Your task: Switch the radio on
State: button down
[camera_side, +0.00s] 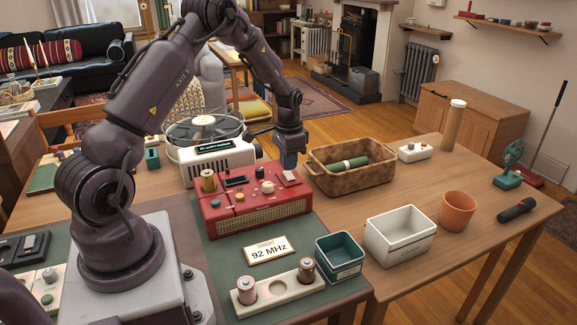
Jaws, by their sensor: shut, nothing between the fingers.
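The red radio (252,211) lies on the green mat in the middle of the table, its woven speaker grille facing the front. Its top carries a brass-coloured cylinder, a dark display window, several small knobs and a pale plate (289,178) at the right rear. My gripper (289,163) points down, shut and empty, just above or behind the radio's right rear corner. I cannot tell whether it touches the radio. A card reading "92 MHz" (269,250) lies in front of the radio. Whether the radio is on is too small to tell.
A wicker basket (350,184) with a green roll stands right of my gripper. A white appliance (205,163) stands behind the radio. A teal bin (339,262), a white bin (399,240) and a terracotta pot (457,211) stand at front right. A cream holder (279,292) is in front.

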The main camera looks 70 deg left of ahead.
aim_at(291, 178)
notch_tip(291, 178, up, 12)
jog(key=d, duration=0.1)
jog(key=shift+d+r, duration=0.2)
jog(key=shift+d, duration=0.15)
